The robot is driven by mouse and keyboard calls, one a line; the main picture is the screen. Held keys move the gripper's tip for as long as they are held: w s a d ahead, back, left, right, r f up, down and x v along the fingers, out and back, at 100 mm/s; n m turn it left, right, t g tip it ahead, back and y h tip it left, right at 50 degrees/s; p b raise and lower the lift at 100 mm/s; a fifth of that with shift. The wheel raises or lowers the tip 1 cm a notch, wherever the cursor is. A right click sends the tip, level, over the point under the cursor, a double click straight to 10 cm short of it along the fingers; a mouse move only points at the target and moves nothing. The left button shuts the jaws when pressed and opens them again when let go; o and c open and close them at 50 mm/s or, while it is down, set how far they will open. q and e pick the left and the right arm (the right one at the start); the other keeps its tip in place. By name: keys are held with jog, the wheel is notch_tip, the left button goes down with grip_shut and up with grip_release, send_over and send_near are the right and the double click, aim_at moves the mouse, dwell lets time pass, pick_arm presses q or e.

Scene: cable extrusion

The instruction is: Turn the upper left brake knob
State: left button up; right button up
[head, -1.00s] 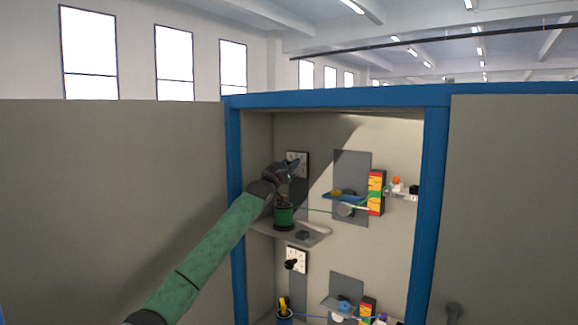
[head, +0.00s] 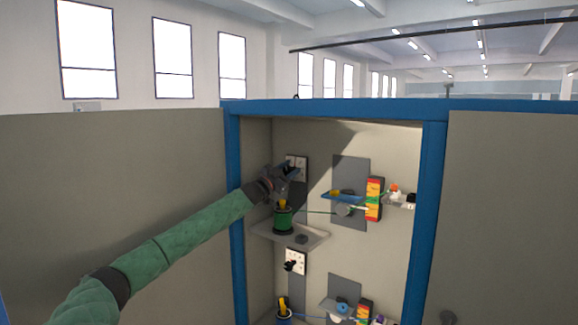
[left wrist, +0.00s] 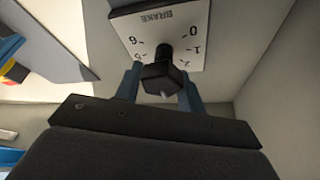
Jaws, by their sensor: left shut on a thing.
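The upper left brake dial plate (head: 302,165) is white and sits on the cabinet's back wall, partly hidden by my left gripper (head: 290,171) in the head view. In the left wrist view the dial plate (left wrist: 183,22) shows "BRAKE" and several numbers, upside down. The black brake knob (left wrist: 162,76) stands out from the plate, between the two blue-grey fingers of my left gripper (left wrist: 160,90). The gripper is shut on the knob. A lower brake dial (head: 297,262) with a black knob (head: 289,266) is below the shelf. My right gripper is not in view.
A green spool (head: 283,220) stands on the upper shelf (head: 312,240) just below my left gripper. A thin green cable runs right from it past a blue tray (head: 342,197) and a red-yellow-green block (head: 374,198). The blue cabinet frame (head: 233,165) is close to my left arm.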

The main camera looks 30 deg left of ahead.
aim_at(287, 172)
pick_arm(q)
jog(key=shift+m, duration=0.5)
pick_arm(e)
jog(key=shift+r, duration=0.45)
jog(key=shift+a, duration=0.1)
pick_arm(q)
jog(key=o, duration=0.9)
jog(key=shift+s+a+f, duration=0.15)
jog(key=shift+s+f, duration=0.25)
jog(key=shift+s, duration=0.05)
jog(key=shift+b+v, duration=1.05)
jog(key=shift+v, duration=0.1)
jog(key=b+v, duration=0.2)
jog(key=v, duration=0.1)
jog(key=shift+s+a, duration=0.1)
jog(key=shift+s, duration=0.25)
jog(key=shift+s+a+b, duration=0.1)
jog(key=shift+s+b, duration=0.2)
jog(key=shift+s, duration=0.1)
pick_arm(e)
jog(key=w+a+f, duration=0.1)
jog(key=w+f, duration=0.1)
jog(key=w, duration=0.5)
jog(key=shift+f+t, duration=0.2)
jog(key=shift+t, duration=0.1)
